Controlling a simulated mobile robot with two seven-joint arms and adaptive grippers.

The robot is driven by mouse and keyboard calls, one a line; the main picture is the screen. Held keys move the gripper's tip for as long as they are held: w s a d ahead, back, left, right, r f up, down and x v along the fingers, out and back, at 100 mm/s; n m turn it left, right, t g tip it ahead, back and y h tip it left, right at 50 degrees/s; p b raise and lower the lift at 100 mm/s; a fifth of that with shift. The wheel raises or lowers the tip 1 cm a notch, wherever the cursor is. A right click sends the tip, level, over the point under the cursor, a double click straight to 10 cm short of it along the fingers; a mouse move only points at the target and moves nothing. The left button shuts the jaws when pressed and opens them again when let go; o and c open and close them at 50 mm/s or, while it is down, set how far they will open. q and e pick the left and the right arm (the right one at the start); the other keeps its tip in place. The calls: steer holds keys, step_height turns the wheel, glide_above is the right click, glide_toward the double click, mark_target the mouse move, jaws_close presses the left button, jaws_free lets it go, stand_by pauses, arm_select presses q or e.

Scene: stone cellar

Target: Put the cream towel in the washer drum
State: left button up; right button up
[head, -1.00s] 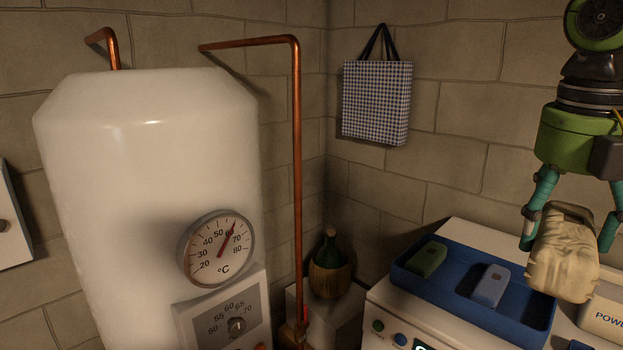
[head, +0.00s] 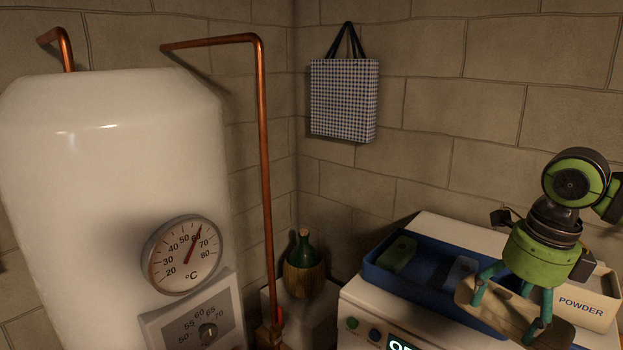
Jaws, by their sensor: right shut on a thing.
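My right gripper (head: 508,316) is at the lower right of the head view, tilted, with its fingers pointing down. It is shut on the cream towel (head: 501,311), which shows as a tan bundle between and around the fingers. The towel is in front of the right end of the blue tray, and its lower part is near the bottom edge of the picture. The white washer (head: 352,298) is at the lower right, with knobs and a lit display on its front. Its drum opening is out of view. My left gripper is not in view.
The blue tray (head: 380,279) on the washer holds a green block (head: 399,254) and a blue block (head: 460,272). A powder box (head: 590,302) stands to the right. A white boiler (head: 110,170), a copper pipe (head: 265,170) and a wicker bottle (head: 304,276) are on the left.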

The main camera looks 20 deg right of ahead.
steer(key=w+a+f+n+g+y, duration=0.1)
steer(key=w+a+f+n, duration=0.3)
steer(key=a+f+n, duration=0.8)
steer(key=w+a+f+n+g+h, duration=0.1)
steer(key=w+a+f+n, duration=0.1)
steer(key=a+n, duration=0.7)
steer(key=w+a+f+n+g, duration=0.15)
steer(key=a+n, duration=0.35)
steer(key=n, duration=0.8)
step_height(320, 180, down, 22)
steer(key=b, duration=2.2)
steer(key=shift+w+r+t, duration=0.15)
steer(key=shift+w+t, duration=0.05)
steer(key=shift+t, duration=0.15)
